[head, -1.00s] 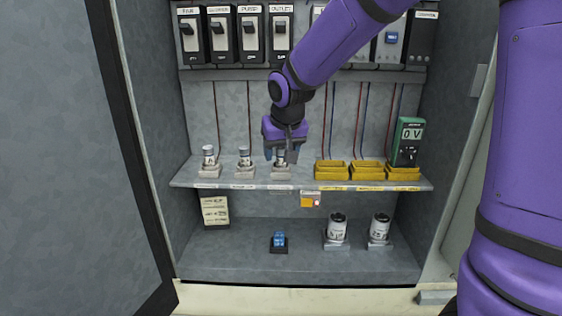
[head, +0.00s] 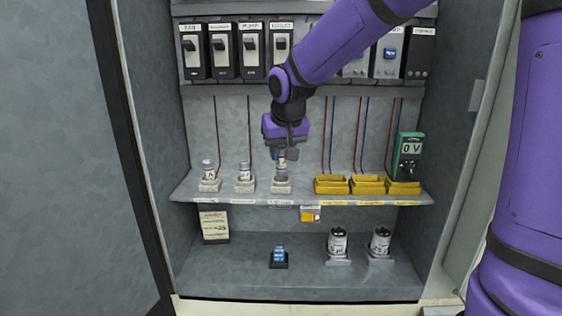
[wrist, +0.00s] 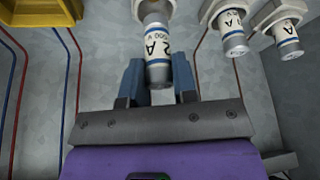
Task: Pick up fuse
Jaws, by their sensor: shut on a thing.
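The fuse (wrist: 157,45) is a white cylinder with a grey metal end cap, a blue band and black print including "A" and "500 V". In the wrist view its capped end lies between the two blue fingers of my gripper (wrist: 160,82). In the head view my gripper (head: 285,152) points down over the third holder from the left (head: 281,186) on the shelf, shut on the fuse, which is upright and partly hidden by the fingers. I cannot tell whether the fuse's lower end still touches the holder.
Two similar fuses stand in holders to the left (head: 209,172) (head: 244,173). Yellow trays (head: 331,185) and a green meter (head: 408,156) are on the right of the shelf (head: 300,198). Switches (head: 222,48) line the wall above.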

